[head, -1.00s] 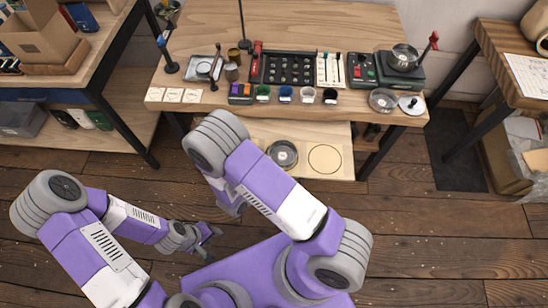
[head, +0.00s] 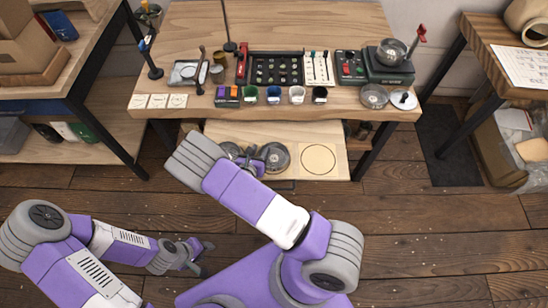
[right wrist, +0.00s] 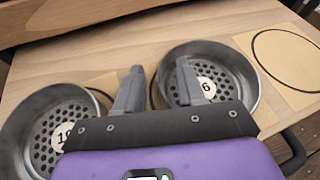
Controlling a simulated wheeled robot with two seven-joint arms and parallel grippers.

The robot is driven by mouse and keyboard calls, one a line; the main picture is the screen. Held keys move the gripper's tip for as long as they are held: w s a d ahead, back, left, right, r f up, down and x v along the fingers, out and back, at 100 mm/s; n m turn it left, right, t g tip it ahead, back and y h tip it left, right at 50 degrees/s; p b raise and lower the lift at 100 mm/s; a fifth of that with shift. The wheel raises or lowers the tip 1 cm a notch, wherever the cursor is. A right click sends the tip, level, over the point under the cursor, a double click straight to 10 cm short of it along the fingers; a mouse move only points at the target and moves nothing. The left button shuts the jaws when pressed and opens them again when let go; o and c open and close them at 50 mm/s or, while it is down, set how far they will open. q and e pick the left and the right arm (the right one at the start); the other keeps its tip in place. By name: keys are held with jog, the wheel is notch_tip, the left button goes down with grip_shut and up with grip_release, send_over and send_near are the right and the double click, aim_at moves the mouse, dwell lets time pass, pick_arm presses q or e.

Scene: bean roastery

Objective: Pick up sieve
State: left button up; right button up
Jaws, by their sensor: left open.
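Two round metal sieves with perforated bottoms and white number labels sit on the wooden pull-out shelf (head: 213,131). In the right wrist view, one sieve (right wrist: 240,62) is right of centre, its label showing a 6, partly covered by a finger; the other sieve (right wrist: 28,120) is at the left, its label partly hidden. They also show in the head view, the right one (head: 284,165) clear and the left one (head: 229,148) partly behind my arm. My right gripper (right wrist: 159,74) is open and empty, over the shelf between the sieves. My left gripper (head: 204,257) is open and empty above the floor.
A circle outline (head: 318,159) marks an empty place on the shelf's right. The workbench top (head: 290,28) above holds cups (head: 273,94), a bean tray, a scale (head: 388,70) with a metal bowl, and a glass dish (head: 374,96). Side tables stand left and right.

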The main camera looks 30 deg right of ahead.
grip_shut()
